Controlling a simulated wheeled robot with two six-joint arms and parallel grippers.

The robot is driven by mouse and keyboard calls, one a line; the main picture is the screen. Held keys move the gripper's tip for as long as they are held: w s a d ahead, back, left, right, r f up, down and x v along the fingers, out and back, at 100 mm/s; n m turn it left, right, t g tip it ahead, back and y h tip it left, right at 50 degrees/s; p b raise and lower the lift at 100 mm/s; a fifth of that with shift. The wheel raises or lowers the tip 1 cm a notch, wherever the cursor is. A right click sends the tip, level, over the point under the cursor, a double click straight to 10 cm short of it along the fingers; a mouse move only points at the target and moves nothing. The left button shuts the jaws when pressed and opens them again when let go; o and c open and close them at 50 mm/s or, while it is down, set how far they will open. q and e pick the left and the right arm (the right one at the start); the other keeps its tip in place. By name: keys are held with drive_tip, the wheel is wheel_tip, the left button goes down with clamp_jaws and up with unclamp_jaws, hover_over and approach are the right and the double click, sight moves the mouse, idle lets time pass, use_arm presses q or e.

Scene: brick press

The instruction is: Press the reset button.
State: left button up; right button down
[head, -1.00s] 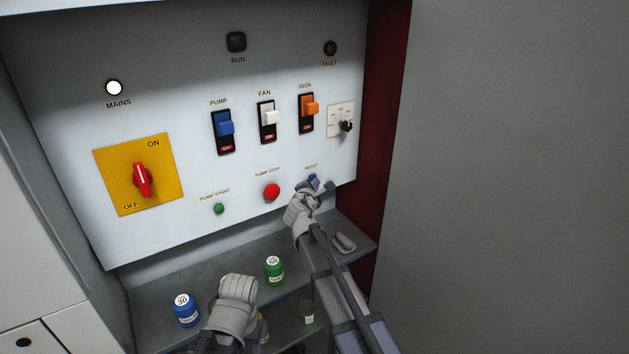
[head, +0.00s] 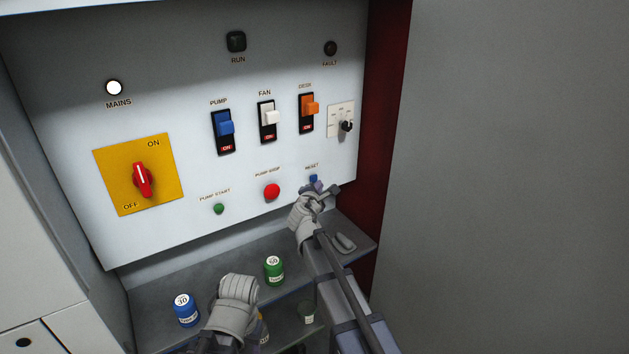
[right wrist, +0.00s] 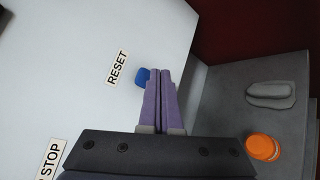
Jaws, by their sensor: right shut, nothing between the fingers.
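The reset button is a small blue button (head: 313,179) under the RESET label at the lower right of the white panel. It also shows in the right wrist view (right wrist: 142,76), just left of the fingertips and partly hidden by them. My right gripper (head: 322,190) is shut and empty, its tips just below and beside the button in the head view. In the right wrist view its purple fingers (right wrist: 160,72) lie together. I cannot tell whether they touch the button.
A red pump stop button (head: 272,191) and a green pump start button (head: 219,208) sit left of reset. A shelf (head: 225,275) below holds a blue jar (head: 185,310), a green jar (head: 274,270) and a grey handle-like object (head: 344,243). A red side wall (head: 379,120) stands at right.

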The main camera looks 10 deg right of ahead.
drive_tip(key=shift+s, duration=0.1)
drive_tip(key=s, duration=0.1)
drive_tip(key=s+d, duration=0.1)
drive_tip(key=s, duration=0.2)
drive_tip(key=shift+s+d, duration=0.3)
drive_tip(key=shift+d, duration=0.1)
idle(0.3)
drive_tip(key=s+a+f+m+g+y, duration=0.1)
drive_tip(key=s+a+f+m+g, duration=0.3)
drive_tip(key=s, duration=0.7)
drive_tip(key=s+a+f+m+g+y, duration=0.2)
drive_tip(key=s+a+f+m+g, duration=0.3)
drive_tip(key=s, duration=0.6)
drive_tip(key=s+a+f+m+g+y, duration=0.2)
drive_tip(key=s+a+f+m+g, duration=0.3)
drive_tip(key=s, duration=0.7)
wheel_tip(320, 180, down, 3)
drive_tip(key=shift+a+r+m, duration=0.1)
drive_tip(key=shift+a+m, duration=0.8)
drive_tip(key=shift+a, duration=0.3)
